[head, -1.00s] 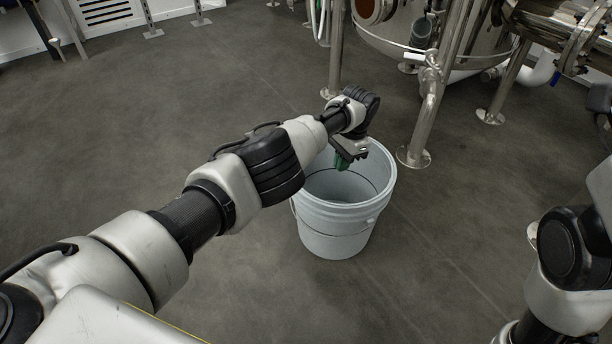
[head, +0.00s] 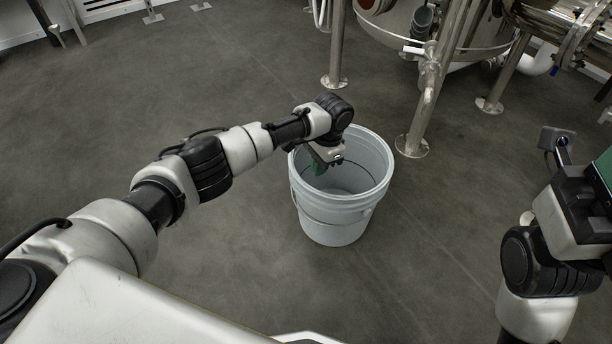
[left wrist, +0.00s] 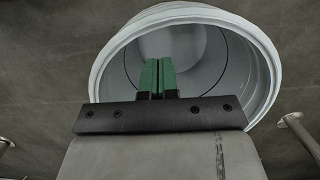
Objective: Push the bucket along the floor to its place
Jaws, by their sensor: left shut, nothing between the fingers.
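A light grey-white bucket (head: 334,217) stands upright on the floor and looks empty inside. My left arm reaches in from the left.
Steel tank legs with round feet stand right of the bucket (head: 412,147), behind it (head: 334,80) and farther right (head: 490,104). A steel tank (head: 400,25) is at the back. The floor (head: 130,110) to the left is open.

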